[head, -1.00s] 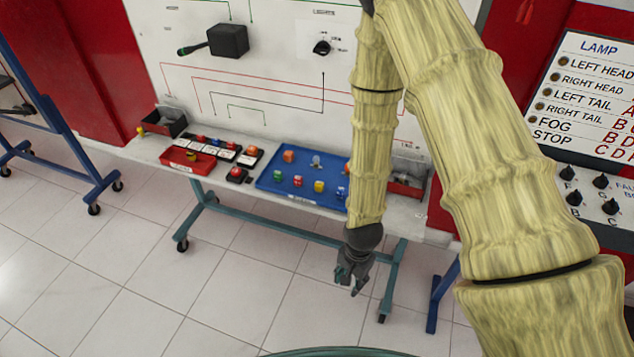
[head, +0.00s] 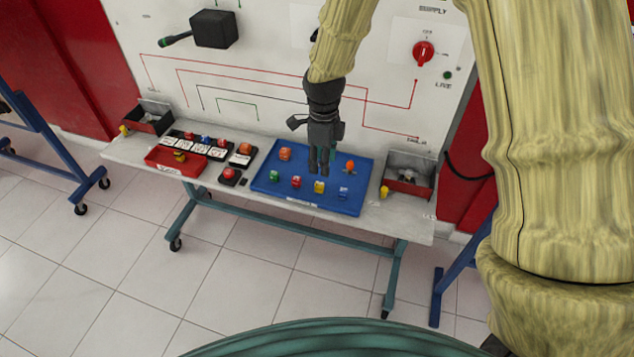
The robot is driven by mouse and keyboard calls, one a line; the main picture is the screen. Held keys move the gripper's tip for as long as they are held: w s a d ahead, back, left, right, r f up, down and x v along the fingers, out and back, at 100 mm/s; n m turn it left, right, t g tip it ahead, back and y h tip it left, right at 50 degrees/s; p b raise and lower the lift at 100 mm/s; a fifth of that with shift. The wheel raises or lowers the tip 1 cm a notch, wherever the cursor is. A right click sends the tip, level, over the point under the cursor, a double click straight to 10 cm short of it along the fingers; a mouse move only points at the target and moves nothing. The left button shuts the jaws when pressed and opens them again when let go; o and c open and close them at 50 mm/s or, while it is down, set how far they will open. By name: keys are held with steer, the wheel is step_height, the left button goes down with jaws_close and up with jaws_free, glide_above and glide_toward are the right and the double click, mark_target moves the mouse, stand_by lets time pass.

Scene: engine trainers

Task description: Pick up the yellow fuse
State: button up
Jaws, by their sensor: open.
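A small yellow fuse (head: 319,187) sits on the blue tray (head: 262,182), near its front edge, between a red and a blue piece. My gripper (head: 319,170) is open and empty, pointing down over the tray. Its fingertips appear just behind and above the yellow fuse in the picture. The exact height of the gap cannot be told, and no contact is visible.
Green (head: 274,176), red (head: 296,182), blue (head: 343,194) and orange (head: 285,153) pieces share the tray. A red tray (head: 160,164) lies left, a bin (head: 425,188) right. The panel (head: 270,75) stands behind. Another yellow piece (head: 384,191) is beside the bin.

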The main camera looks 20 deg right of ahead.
glide_above(323, 184)
steer(key=shift+s+a+f+p, duration=0.1)
steer(key=shift+s+f+p, duration=0.1)
steer(key=shift+f, duration=1.1)
steer(key=shift+s+a+f+p, duration=0.1)
steer(key=shift+f+p, duration=0.05)
steer(key=shift+f, duration=1.15)
steer(key=shift+w+d+f+p, duration=0.1)
steer(key=shift+f+p, duration=0.3)
steer(key=shift+f, duration=0.95)
steer(key=shift+w+d+f+p, duration=0.1)
steer(key=shift+f+p, duration=0.3)
steer(key=shift+f, duration=0.9)
steer(key=c, duration=0.9)
